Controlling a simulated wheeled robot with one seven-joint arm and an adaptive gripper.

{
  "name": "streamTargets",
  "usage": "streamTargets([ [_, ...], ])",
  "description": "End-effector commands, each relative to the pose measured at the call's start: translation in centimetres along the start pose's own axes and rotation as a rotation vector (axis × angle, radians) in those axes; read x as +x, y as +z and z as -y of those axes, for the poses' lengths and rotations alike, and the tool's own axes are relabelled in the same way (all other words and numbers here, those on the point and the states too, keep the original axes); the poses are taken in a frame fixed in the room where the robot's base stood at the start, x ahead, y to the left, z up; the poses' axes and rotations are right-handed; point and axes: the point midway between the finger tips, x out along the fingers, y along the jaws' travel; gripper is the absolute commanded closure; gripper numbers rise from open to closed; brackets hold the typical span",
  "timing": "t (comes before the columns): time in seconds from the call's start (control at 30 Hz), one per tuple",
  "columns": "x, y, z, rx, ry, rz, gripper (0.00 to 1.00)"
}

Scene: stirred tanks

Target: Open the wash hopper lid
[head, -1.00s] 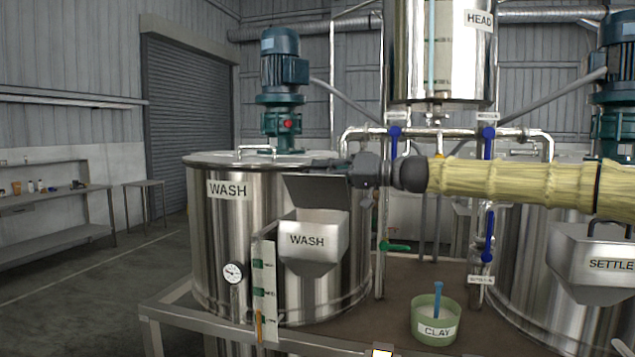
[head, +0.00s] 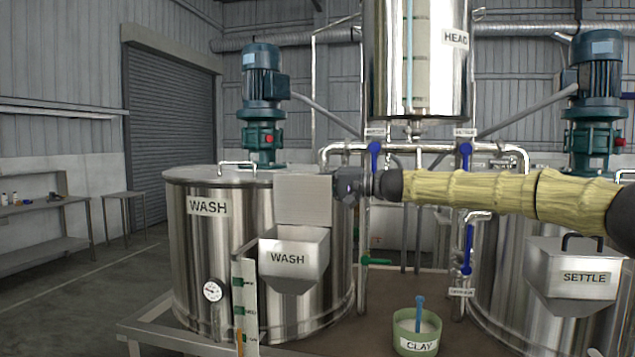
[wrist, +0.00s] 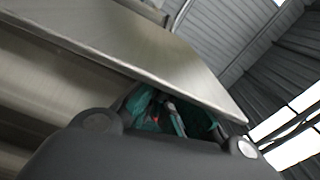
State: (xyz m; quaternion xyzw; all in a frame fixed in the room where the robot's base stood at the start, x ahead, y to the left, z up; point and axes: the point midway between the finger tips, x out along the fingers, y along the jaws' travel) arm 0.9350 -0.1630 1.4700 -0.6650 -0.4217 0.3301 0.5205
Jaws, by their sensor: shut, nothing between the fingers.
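The wash hopper (head: 291,262) is a steel, funnel-shaped box with a WASH label on the front of the wash tank (head: 207,230). Its lid (head: 303,200) is a flat steel plate standing about upright at the back of the hopper, so the hopper mouth shows uncovered. My gripper (head: 342,187) is shut at the lid's right edge, with nothing seen held. Its fingertips are partly hidden by the lid. In the wrist view the lid (wrist: 135,55) slants close across the picture above the dark gripper body; contact cannot be told.
Blue-handled valves (head: 375,158) and pipes stand just behind my arm. The settle hopper (head: 575,275) is at the right, with a closed lid. A green clay tub (head: 417,346) sits on the deck. A level gauge (head: 245,300) stands left of the wash hopper.

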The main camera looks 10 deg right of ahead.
Motion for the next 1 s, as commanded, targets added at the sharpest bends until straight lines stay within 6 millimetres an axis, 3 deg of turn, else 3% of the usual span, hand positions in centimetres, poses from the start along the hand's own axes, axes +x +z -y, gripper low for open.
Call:
streamTargets([
  [0.03,0.05,-0.1,-0.69,0.01,0.005,0.0,1.0],
  [0.5,0.37,-0.02,-0.9,0.021,0.005,0.006,1.0],
  [0.7,0.38,-0.03,-0.74,0.02,0.004,0.005,0.7],
  [1.0,0.57,0.03,-0.35,0.018,0.001,0.008,0.7],
])
